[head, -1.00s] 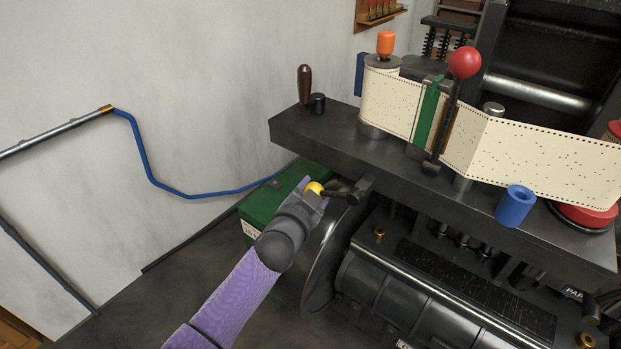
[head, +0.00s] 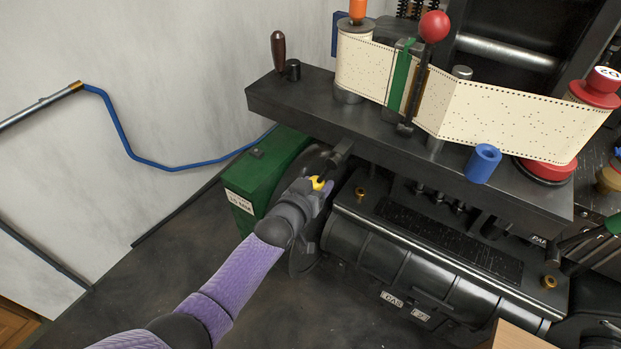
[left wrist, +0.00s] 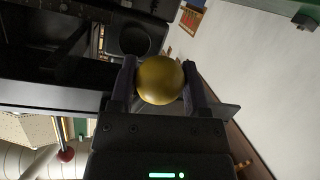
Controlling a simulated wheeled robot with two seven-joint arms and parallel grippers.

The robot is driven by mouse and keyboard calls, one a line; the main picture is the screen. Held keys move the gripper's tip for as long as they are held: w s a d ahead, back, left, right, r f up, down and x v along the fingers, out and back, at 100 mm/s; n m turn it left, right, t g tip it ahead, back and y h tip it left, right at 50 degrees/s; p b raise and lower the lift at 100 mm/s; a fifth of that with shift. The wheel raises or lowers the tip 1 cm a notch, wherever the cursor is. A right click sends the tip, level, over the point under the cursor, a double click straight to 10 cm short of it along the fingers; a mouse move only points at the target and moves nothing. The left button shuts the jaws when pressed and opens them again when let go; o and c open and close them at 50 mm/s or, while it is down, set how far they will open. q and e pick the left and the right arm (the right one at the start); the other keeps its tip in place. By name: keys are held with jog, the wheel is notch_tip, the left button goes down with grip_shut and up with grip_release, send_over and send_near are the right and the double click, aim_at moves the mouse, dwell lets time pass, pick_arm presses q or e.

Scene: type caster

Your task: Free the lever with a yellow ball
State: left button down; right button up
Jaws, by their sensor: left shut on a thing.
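The lever's yellow ball (head: 318,183) sits between the fingers of my left gripper (head: 316,188), under the left end of the dark machine shelf. In the left wrist view the yellow ball (left wrist: 160,80) is held between both fingers of my left gripper (left wrist: 160,86). The lever's dark arm (head: 340,155) shows above the ball, near the shelf's underside. My gripper hides part of the ball and lever in the head view. My right gripper is not in view.
A red-ball lever (head: 434,27) stands beside the punched paper strip (head: 500,114). A blue cylinder (head: 483,163) is at the shelf's front edge. A green box (head: 262,180) and a dark wheel (head: 303,256) are close to my left gripper. Open floor lies at lower left.

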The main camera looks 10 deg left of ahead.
pick_arm(q)
jog(key=shift+s+d+f+n, duration=0.1)
jog(key=shift+d+f+n, duration=0.1)
jog(key=shift+d+n, duration=0.1)
dwell(0.4)
jog(key=shift+c, duration=0.3)
grip_release()
jog(key=shift+r, duration=0.1)
jog(key=shift+s+a+r+p, duration=0.15)
jog(key=shift+s+p, duration=0.1)
jog(key=shift+p, duration=0.05)
jog(key=p+v, duration=0.4)
jog(key=v, duration=0.5)
jog(key=shift+s+p, duration=0.2)
jog(key=shift+p, duration=0.1)
